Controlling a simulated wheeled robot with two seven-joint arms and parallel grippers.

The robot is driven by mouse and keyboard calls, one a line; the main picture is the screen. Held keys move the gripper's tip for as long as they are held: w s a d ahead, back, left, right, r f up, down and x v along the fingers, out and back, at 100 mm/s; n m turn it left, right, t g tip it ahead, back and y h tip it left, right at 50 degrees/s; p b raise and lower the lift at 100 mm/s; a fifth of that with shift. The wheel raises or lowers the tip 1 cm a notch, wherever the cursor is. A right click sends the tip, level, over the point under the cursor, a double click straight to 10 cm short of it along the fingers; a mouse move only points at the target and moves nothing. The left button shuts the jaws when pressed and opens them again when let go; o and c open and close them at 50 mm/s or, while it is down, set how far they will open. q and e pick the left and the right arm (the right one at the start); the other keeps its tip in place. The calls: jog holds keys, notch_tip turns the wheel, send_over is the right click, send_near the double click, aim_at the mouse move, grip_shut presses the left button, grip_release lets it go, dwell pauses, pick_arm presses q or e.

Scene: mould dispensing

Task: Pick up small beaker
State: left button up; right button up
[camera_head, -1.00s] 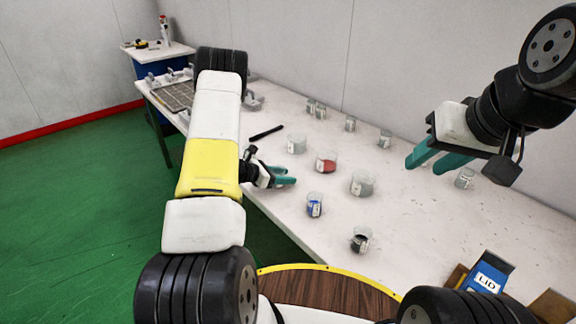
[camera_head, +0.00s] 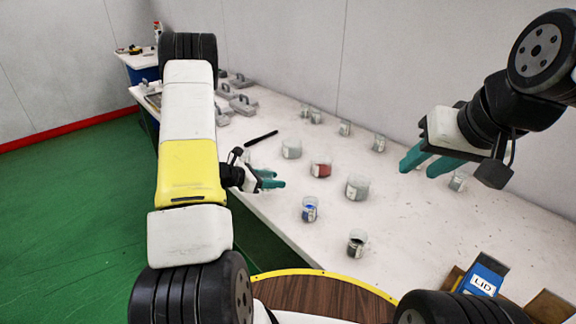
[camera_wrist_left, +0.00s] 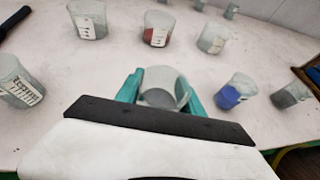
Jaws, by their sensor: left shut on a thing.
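My left gripper (camera_head: 268,181) is over the table's front edge. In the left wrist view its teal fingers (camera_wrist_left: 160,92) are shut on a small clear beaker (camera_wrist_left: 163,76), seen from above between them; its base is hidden. In the head view this beaker is hardly visible. Whether it touches the table I cannot tell. My right gripper (camera_head: 428,162) hangs open and empty above the right part of the table, its two teal fingers apart.
Right of the left gripper stand a clear beaker (camera_head: 291,149), a red-filled beaker (camera_head: 321,168), another clear beaker (camera_head: 357,187), a blue-filled beaker (camera_head: 310,210) and a dark-filled beaker (camera_head: 356,243). A black stick (camera_head: 261,137) lies on the white table (camera_head: 420,235).

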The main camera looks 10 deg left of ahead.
pick_arm(q)
jog(key=s+a+r, duration=0.1)
jog(key=s+a, duration=0.2)
jog(key=s, duration=0.8)
notch_tip(320, 180, up, 10)
dwell(0.4)
